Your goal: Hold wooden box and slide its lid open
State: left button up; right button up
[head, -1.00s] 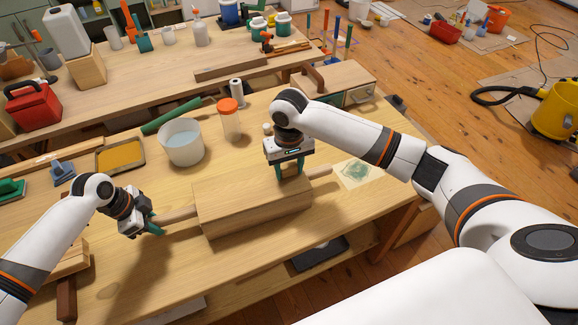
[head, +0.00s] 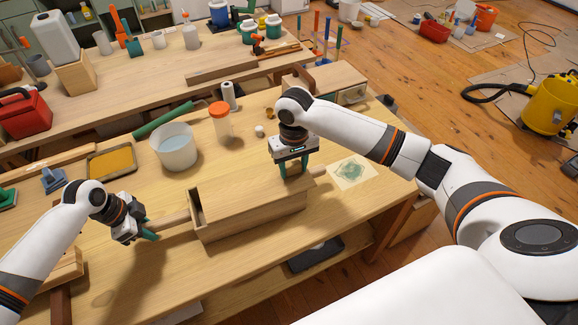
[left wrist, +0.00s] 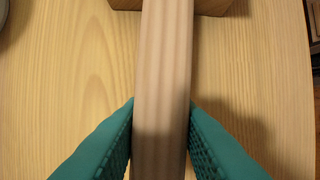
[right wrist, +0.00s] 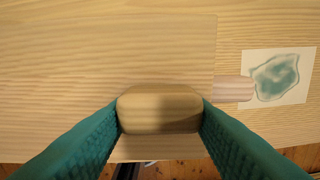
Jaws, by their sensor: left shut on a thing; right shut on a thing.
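The wooden box (head: 250,223) lies on the near workbench. Its lid (head: 235,187) is shifted to the right, leaving a dark gap (head: 197,207) at the box's left end. My left gripper (head: 151,229) is shut on the box's left handle (head: 175,218); the left wrist view shows this handle (left wrist: 165,60) between the teal fingers. My right gripper (head: 294,172) is shut on the lid's knob (right wrist: 160,108), seen between its fingers in the right wrist view. A second handle (right wrist: 233,89) sticks out at the right end. The inside of the box is mostly hidden.
A white bucket (head: 174,150) of bluish liquid, an orange-lidded jar (head: 221,125) and a yellow tray (head: 112,159) stand behind the box. A paper with a green stain (head: 352,172) lies right of it. The bench in front is clear.

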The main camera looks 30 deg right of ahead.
pick_arm(q)
jog(key=shift+a, duration=0.1)
pick_arm(e)
jog(key=shift+s+d, duration=0.1)
jog(key=shift+d, duration=1.1)
jog(key=shift+s+d, duration=0.2)
jog(key=shift+d, duration=2.45)
jog(key=shift+s+d, duration=0.2)
jog(key=shift+d, duration=2.45)
jog(key=shift+d, duration=1)
jog(key=o, duration=1.6)
